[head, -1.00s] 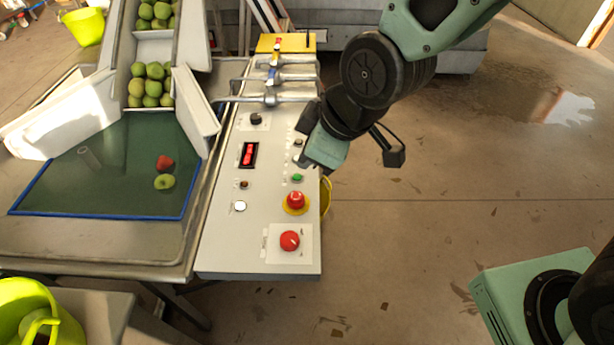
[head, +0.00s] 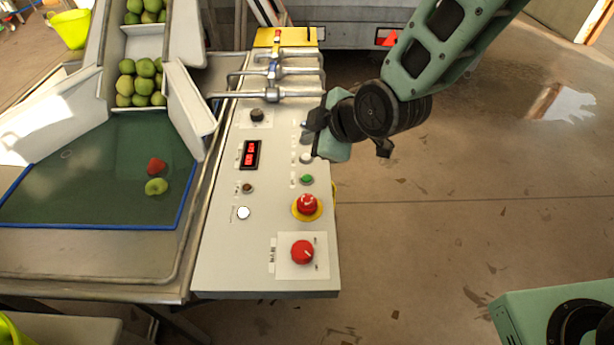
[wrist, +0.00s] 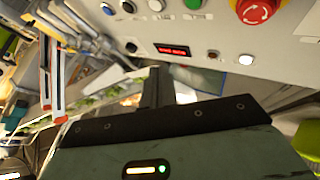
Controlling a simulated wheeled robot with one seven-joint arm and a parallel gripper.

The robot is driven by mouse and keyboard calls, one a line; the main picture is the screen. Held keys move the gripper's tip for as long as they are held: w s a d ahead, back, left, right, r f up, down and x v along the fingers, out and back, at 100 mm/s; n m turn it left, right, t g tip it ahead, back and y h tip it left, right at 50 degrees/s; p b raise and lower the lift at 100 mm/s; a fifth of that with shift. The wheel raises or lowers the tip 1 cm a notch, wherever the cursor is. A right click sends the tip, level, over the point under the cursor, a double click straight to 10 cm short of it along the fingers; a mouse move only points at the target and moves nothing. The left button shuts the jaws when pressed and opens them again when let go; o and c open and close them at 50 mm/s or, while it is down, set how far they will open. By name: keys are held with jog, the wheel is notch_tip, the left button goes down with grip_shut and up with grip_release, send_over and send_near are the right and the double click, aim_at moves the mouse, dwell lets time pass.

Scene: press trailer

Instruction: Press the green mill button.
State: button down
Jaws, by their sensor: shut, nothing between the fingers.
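The green button (head: 307,180) sits on the light control panel (head: 225,262), between a white button (head: 306,158) above it and the red emergency stop (head: 307,205) below it. It also shows at the top of the wrist view (wrist: 193,4). My gripper (head: 308,128) is over the panel's right side, beyond the green button and near the upper buttons. Its fingers (wrist: 156,88) look closed together and empty in the wrist view. The gripper is apart from the green button. How high it is above the panel is hard to tell.
A red knob (head: 302,252) is at the panel's near end, and a lit display (head: 250,154) at its middle. Metal pipes with valves (head: 285,94) cross the far end. A green belt (head: 100,170) with fruit lies left. Open floor lies right.

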jog(key=shift+f+b, duration=3.3)
jog(key=shift+f, duration=1.1)
jog(key=shift+f, duration=0.1)
jog(key=shift+f+b, duration=0.3)
jog(key=shift+b, duration=0.1)
jog(key=shift+f+b, duration=0.35)
jog(key=shift+f, duration=0.05)
jog(key=shift+r, duration=0.1)
jog(key=shift+r+p, duration=0.6)
jog(key=shift+r, duration=0.15)
notch_tip(320, 180, up, 5)
jog(key=p, duration=0.3)
jog(key=shift+p, duration=0.3)
